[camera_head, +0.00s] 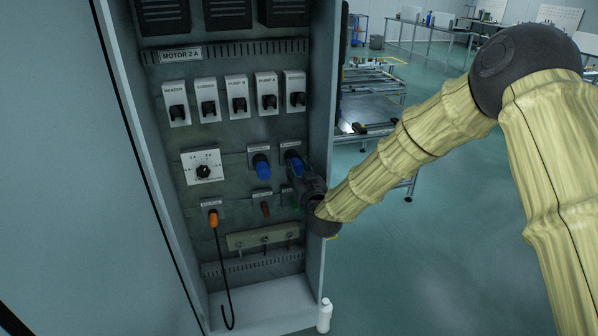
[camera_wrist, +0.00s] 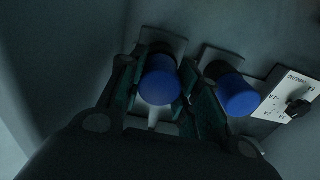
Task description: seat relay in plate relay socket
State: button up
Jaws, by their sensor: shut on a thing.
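My gripper (camera_head: 291,166) reaches into the open cabinet at the panel's right side. It is shut around a round blue-capped part (camera_wrist: 160,86) in a light socket plate (camera_wrist: 168,40), with one finger on each side. The part sits in line with the plate; whether it is fully down cannot be told. A second blue-capped part (camera_head: 261,167) sits in the neighbouring socket, also in the wrist view (camera_wrist: 237,95), beside but apart from the held one. The labels above are too small to read, so I cannot tell which part is the relay.
A rotary switch (camera_head: 203,171) is left of the blue parts. Below are an orange plug (camera_head: 213,219) with a black cable, a brown part (camera_head: 265,208) and a pale terminal strip (camera_head: 262,237). The cabinet's right wall (camera_head: 325,120) is close to my gripper. A white bottle (camera_head: 324,316) stands low beside the cabinet.

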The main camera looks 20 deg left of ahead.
jog(key=shift+w+a, duration=0.25)
jog(key=shift+w, duration=0.1)
jog(key=o, duration=1.2)
jog(key=shift+s, duration=0.1)
